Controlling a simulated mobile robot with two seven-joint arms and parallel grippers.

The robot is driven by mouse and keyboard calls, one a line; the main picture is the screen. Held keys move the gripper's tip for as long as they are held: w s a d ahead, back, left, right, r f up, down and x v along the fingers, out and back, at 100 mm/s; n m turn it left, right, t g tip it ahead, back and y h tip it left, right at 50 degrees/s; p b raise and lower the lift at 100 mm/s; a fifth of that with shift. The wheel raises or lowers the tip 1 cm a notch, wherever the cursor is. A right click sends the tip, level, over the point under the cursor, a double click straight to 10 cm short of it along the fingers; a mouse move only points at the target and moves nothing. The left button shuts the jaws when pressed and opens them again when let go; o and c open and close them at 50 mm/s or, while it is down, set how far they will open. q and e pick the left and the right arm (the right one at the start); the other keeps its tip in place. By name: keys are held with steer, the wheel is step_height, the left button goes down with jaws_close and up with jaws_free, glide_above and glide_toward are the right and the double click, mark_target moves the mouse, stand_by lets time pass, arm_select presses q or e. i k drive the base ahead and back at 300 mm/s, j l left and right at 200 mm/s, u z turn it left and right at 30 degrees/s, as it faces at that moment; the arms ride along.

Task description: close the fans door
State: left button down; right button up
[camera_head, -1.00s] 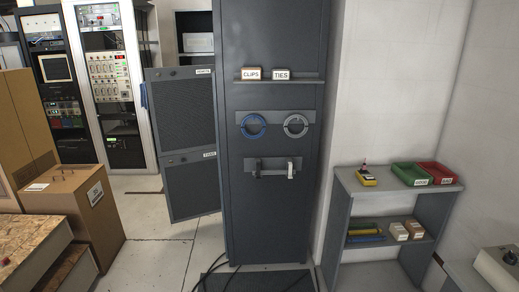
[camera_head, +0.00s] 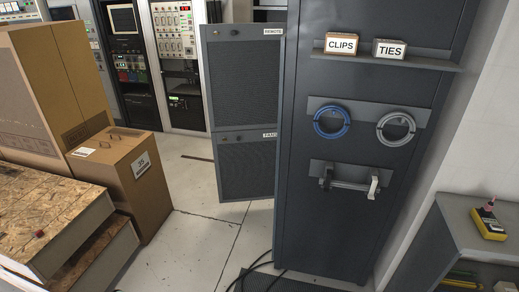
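The fans door (camera_head: 247,167) is the lower of two dark grey mesh doors to the left of the tall grey cabinet. It carries a small label reading FANS near its top right corner and a small knob at its top left. It stands swung out to the left of the cabinet, so it is open. The door above it (camera_head: 243,82), labelled REMOTE, stands out the same way. The cabinet hides the hinge side and whatever lies behind the doors. Neither of my grippers is in view.
The tall grey cabinet (camera_head: 345,225) holds a shelf with CLIPS (camera_head: 341,43) and TIES (camera_head: 389,48) boxes. Cardboard boxes (camera_head: 130,185) and wooden crates (camera_head: 50,215) stand at left. Black cables (camera_head: 262,268) lie on the floor at its base. Pale floor (camera_head: 195,235) is clear between.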

mark_target(245, 164)
steer(key=i+j, duration=0.1)
steer(key=i, duration=0.3)
steer(key=i+j, duration=0.1)
steer(key=i, duration=0.3)
steer(key=i+j+u, duration=0.2)
steer(key=i+u, duration=0.2)
steer(key=i+j+u, duration=0.1)
steer(key=i+u, duration=0.3)
